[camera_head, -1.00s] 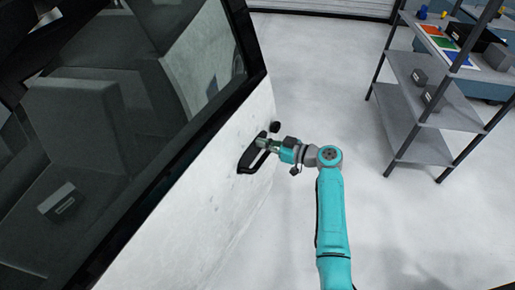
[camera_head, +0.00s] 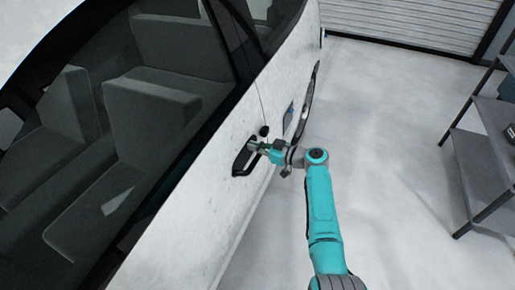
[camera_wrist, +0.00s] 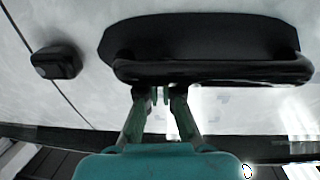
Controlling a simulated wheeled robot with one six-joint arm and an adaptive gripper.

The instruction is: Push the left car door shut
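The white car door (camera_head: 185,215) fills the lower left of the head view, with a dark window above it. Its black handle (camera_head: 243,160) also shows in the wrist view (camera_wrist: 205,40). My gripper (camera_head: 256,147) is at the handle's upper end in the head view. In the wrist view, my gripper (camera_wrist: 159,94) has its fingertips close together at the edge of the handle bar, apparently touching it; the very tips are hard to make out. A thin seam separates the door from the adjoining white body panel (camera_head: 285,85). The door looks nearly in line with that panel.
A small black knob (camera_head: 264,130) sits by the seam near the handle. Grey metal shelves (camera_head: 485,150) stand at the right. The pale floor (camera_head: 390,140) between car and shelves is clear. A white roller door (camera_head: 410,20) closes the back.

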